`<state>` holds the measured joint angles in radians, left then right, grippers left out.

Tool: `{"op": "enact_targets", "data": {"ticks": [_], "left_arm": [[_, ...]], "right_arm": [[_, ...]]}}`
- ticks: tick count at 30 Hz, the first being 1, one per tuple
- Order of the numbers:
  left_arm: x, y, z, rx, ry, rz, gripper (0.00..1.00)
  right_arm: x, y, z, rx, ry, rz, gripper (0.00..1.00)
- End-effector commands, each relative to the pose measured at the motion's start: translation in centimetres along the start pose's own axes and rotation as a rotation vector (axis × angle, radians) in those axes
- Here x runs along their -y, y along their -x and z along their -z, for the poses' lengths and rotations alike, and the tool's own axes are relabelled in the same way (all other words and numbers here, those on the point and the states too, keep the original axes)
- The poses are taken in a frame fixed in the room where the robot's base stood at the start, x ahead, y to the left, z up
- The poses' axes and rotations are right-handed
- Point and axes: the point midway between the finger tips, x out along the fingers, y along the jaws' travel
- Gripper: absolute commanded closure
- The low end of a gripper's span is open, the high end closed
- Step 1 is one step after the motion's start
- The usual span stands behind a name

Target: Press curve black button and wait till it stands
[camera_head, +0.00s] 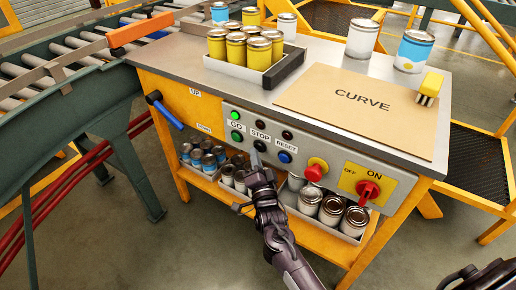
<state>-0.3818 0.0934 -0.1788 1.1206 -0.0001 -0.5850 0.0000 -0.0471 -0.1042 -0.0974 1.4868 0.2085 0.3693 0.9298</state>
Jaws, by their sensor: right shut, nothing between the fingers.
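The black button (260,146) sits below the word STOP on the front panel (330,172) of the workbench. My right gripper (255,158) reaches up from the bottom middle, shut and empty. Its tips are at the lower edge of the black button; I cannot tell whether they touch it. The green GO button (236,137) is to the left and the blue RESET button (285,156) to the right. A green lamp (236,115) is lit above GO. The board marked CURVE (365,105) lies on the bench top. My left gripper is not in view.
A red-yellow knob (316,169) and a red ON/OFF switch (368,189) protrude at the panel's right. A blue-handled lever (166,111) juts out at the left. A tray (277,82) of yellow cans stands on top. Cans fill the shelf below. A roller conveyor (60,62) is at left.

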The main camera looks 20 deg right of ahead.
Motion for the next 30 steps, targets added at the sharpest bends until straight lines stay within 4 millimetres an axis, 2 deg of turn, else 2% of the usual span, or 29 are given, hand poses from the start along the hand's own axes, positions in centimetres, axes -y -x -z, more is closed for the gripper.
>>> {"op": "enact_targets", "data": {"ticks": [12, 30], "left_arm": [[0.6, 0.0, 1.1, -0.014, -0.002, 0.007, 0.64], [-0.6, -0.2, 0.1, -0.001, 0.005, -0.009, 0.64]], "right_arm": [[0.0, -0.1, 0.0, 0.0, 0.0, 0.001, 1.0], [-0.3, -0.6, 0.4, 0.0, 0.0, 0.002, 1.0]]}}
